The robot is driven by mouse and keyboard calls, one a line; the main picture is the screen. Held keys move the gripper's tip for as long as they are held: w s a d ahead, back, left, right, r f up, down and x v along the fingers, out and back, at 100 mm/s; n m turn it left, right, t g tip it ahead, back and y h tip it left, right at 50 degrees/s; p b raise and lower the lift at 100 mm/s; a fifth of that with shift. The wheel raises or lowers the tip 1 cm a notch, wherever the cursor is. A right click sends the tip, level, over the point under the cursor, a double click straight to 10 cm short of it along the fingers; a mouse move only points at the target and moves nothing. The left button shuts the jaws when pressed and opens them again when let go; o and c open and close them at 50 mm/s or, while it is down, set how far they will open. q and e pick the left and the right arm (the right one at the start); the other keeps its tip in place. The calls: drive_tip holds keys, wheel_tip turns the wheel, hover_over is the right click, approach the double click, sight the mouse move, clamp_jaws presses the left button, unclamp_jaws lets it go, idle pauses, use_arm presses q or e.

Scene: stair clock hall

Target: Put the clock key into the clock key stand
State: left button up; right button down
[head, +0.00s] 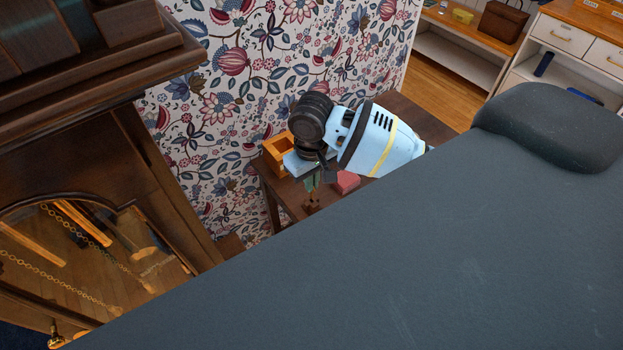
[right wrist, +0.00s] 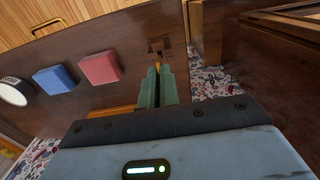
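My right gripper (head: 312,186) points down over a small dark wooden side table (head: 288,197). In the right wrist view its two green fingers (right wrist: 158,88) are close together, with a small brass-coloured piece, seemingly the clock key (right wrist: 158,66), between their tips. Most of the key is hidden by the fingers. Just beyond the tips is a small brown wooden piece, seemingly the clock key stand (right wrist: 157,46), on the table. It shows small below the fingers in the head view (head: 311,206). I cannot tell whether key and stand touch. My left gripper is not in view.
A red block (right wrist: 100,68), a blue block (right wrist: 54,79) and a round white-faced object (right wrist: 13,92) are on the table. An orange wooden box (head: 274,152) is behind my gripper. A tall clock case (head: 150,165) stands at left; flowered wall (head: 250,70) behind.

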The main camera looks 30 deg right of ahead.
drive_tip(key=shift+f, duration=1.75)
drive_tip(key=c, duration=1.6)
unclamp_jaws()
drive_tip(key=shift+o, duration=0.2)
drive_tip(key=shift+r, duration=3.95)
